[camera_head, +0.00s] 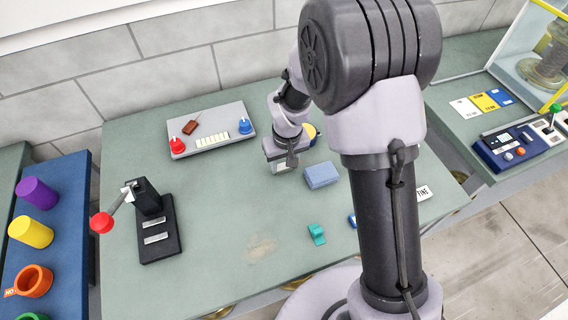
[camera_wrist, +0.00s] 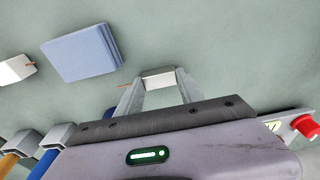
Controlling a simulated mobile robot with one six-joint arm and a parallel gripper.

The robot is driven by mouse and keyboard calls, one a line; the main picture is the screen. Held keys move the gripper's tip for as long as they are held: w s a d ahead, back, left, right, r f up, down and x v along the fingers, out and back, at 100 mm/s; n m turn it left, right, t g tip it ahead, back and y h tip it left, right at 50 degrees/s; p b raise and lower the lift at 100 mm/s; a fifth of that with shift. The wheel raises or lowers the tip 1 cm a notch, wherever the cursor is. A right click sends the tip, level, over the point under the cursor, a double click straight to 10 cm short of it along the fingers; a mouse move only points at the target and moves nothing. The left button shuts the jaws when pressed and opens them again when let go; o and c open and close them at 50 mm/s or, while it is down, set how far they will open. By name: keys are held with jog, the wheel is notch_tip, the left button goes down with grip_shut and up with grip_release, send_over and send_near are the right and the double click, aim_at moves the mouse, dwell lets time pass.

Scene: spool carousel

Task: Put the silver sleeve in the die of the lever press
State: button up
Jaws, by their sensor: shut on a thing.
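The lever press (camera_head: 147,198) stands at the left of the green table. It has a black post and base, a lever with a red ball, and two pale metal plates on the base; I cannot make out the die opening. My gripper (camera_head: 281,166) is over the back middle of the table, well to the right of the press. In the wrist view its fingers (camera_wrist: 158,86) are closed on a small pale silver piece, which looks like the silver sleeve (camera_wrist: 158,75). The fingers hide its sides.
A blue block (camera_head: 321,175) lies just right of my gripper. A grey panel (camera_head: 210,129) with red and blue knobs is behind left. A teal piece (camera_head: 317,234) lies nearer the front. A blue rack (camera_head: 70,215) holds coloured cylinders at the left. The table between gripper and press is clear.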

jog(key=o, duration=1.3)
jog(key=shift+f, duration=0.1)
